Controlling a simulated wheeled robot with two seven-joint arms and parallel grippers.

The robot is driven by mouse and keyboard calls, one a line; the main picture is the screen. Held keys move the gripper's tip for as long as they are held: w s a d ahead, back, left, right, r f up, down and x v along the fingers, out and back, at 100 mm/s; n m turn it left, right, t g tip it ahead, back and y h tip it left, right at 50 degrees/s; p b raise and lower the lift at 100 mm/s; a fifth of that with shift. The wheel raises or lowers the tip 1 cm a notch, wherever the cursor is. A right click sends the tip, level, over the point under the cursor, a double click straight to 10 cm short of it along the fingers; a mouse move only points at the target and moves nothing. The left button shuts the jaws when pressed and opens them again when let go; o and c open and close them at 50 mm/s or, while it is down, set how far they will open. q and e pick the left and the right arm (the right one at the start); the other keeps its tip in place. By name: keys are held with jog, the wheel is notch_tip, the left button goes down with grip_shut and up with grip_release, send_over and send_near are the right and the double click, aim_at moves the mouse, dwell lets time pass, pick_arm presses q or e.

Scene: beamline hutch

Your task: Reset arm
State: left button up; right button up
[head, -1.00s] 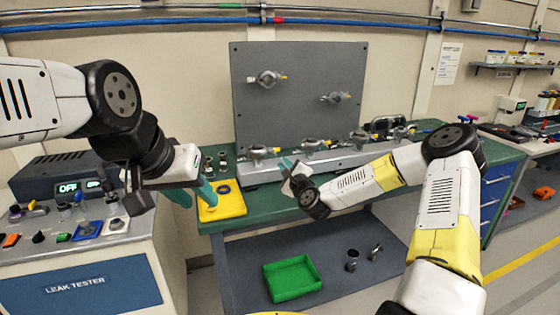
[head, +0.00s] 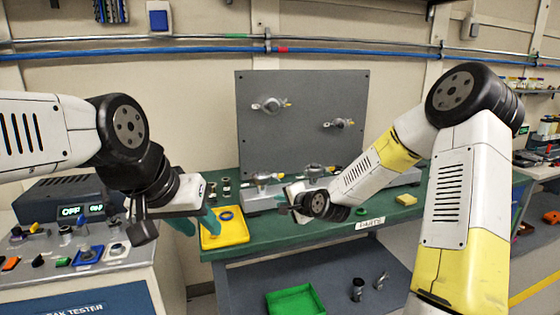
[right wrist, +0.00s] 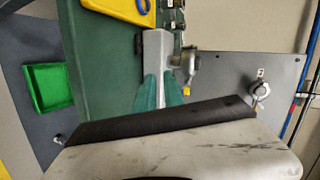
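My left gripper (head: 198,225) is at the left in the head view, in front of the yellow tray (head: 236,228). Its two teal fingers point down, apart, with nothing between them. My right arm (head: 452,195) reaches in from the right with a raised elbow and a forearm sloping down to the left. My right gripper (head: 285,208) is over the green bench, in front of the grey rail; its fingers are mostly hidden in the head view. In the right wrist view its teal fingers (right wrist: 161,92) show a narrow gap with nothing held, over the grey rail (right wrist: 157,60).
A grey upright panel (head: 300,120) with two regulators stands behind the bench (head: 330,228). The leak tester (head: 85,270) is at the left. A green tray (head: 295,300) and metal parts lie on the lower shelf. The right bench end is partly behind my right arm.

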jog(key=s+d+r+n+g+h, duration=0.1)
jog(key=s+d+r+n, duration=0.2)
jog(key=s, duration=0.8)
jog(key=s+d+r+n+g+h, duration=0.2)
jog(key=s+d+r+n, duration=0.2)
jog(key=s, duration=0.7)
jog(key=s+d+r+n+g+h, duration=0.1)
jog(key=s+d+r+n+g, duration=0.1)
jog(key=s+d+r, duration=0.4)
jog(key=s+r+n, duration=0.1)
jog(key=s, duration=0.4)
jog(key=shift+s+d+r+n+h, duration=0.25)
jog(key=shift+s+r+n+h, duration=0.05)
jog(key=shift+s+r+n, duration=0.1)
